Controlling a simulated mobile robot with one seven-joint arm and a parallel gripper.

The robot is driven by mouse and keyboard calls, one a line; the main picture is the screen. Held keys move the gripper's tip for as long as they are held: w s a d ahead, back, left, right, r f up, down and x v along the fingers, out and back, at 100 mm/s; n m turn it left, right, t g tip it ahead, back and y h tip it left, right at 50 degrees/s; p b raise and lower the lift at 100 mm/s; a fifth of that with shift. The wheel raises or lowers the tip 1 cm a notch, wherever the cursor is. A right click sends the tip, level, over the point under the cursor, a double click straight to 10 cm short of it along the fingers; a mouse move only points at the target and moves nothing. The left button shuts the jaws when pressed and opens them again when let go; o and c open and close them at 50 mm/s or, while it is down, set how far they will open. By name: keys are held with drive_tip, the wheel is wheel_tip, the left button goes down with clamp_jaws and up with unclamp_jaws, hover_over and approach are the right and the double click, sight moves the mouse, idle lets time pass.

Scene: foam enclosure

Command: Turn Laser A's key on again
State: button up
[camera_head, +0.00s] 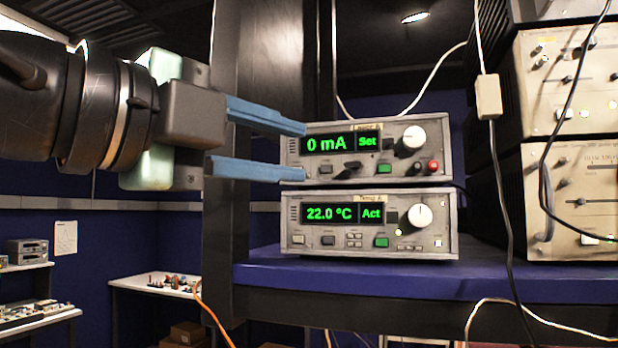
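The upper control unit (443,140) stands on top of a second unit and reads "0 mA" and "Set" in green. A small tag above its display is too blurred to read surely; the lower unit's tag looks like "Temp A". A dark, lever-like piece that may be the key (352,169) sits below the upper display; its exact angle is hard to tell. My gripper (303,152) comes in from the left with two blue fingers spread apart and nothing between them. The fingertips overlap the upper unit's left end in the picture; I cannot tell if they touch it.
The lower unit (447,222) reads "22.0 °C" and "Act" and rests on a blue shelf (420,278). A dark upright post (228,215) stands behind the gripper. Beige instruments (575,200) and hanging cables (497,180) are at the right. The upper unit has a white knob (414,137) and red button (432,166).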

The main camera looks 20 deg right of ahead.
drive_tip(key=shift+b+v, duration=0.3)
drive_tip(key=shift+v, duration=1.3)
drive_tip(key=shift+d, duration=0.1)
